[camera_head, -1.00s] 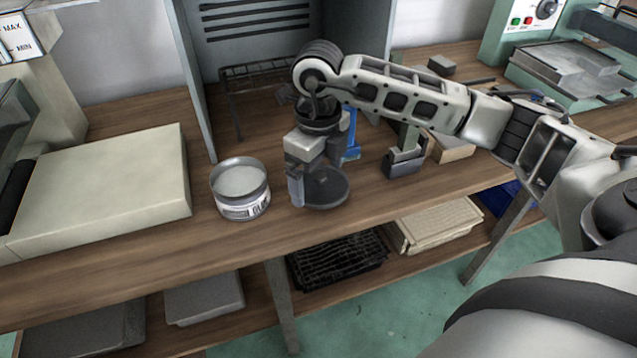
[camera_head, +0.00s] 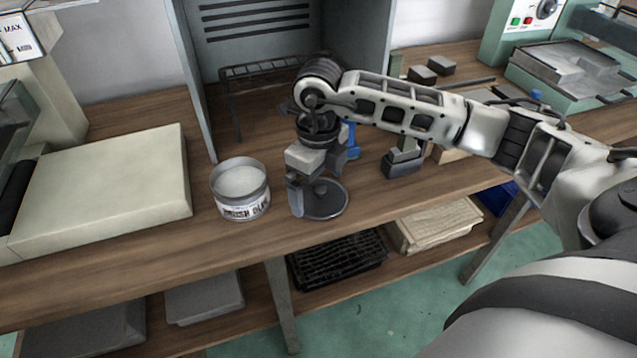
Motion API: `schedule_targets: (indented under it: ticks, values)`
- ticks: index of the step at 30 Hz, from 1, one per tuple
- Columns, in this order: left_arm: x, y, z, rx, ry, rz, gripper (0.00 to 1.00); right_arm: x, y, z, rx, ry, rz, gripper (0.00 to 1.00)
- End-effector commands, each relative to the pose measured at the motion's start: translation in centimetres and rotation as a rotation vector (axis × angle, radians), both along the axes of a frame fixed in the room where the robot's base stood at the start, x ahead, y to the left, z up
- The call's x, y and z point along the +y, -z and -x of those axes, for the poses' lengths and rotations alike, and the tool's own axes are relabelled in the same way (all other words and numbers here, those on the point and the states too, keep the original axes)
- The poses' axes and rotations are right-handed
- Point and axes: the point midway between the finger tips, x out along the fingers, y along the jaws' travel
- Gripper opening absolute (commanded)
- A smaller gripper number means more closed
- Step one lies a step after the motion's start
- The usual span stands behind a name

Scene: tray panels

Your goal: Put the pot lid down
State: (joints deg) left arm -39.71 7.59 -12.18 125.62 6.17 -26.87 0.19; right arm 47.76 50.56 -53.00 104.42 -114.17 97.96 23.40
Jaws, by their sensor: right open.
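The pot lid (camera_head: 328,207) is a dark round disc with a small knob. It lies flat on the wooden bench near the front edge, to the right of the pot. The pot (camera_head: 240,190) is an open grey metal can with a printed label and pale contents. My right gripper (camera_head: 311,196) is open and points down just over the lid, with one finger at the lid's left side. The gripper hides part of the lid, and I cannot tell whether the fingers touch the knob. My left gripper is not in view.
A pale flat-topped machine (camera_head: 105,190) fills the left of the bench. A wire rack (camera_head: 255,72) stands behind my right gripper. A dark-based tool (camera_head: 403,163) stands to its right. The front edge of the wooden bench (camera_head: 410,215) is close to the lid.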

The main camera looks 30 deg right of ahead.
Motion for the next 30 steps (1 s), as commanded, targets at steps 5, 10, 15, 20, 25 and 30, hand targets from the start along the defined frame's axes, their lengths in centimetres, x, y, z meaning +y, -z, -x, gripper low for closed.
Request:
schedule_targets:
  ticks: [5,10,15,20,25,30]
  values:
    - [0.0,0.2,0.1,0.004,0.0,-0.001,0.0,0.0,-3.6,-0.2,-0.009,-0.001,0.0,1.0]
    - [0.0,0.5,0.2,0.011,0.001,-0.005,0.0,0.0,-7.3,-0.1,-0.007,-0.001,-0.001,1.0]
    - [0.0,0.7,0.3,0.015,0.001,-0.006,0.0,0.0,-10.0,-0.1,-0.005,0.0,0.0,1.0]
    - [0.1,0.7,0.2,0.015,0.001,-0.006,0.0,0.0,-11.1,0.0,-0.002,0.0,0.0,1.0]
    - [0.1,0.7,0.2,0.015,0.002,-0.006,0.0,0.0,-11.3,0.0,-0.001,0.0,0.001,1.0]
    - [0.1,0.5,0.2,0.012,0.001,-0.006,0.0,0.0,-11.3,0.0,-0.001,0.0,0.001,1.0]
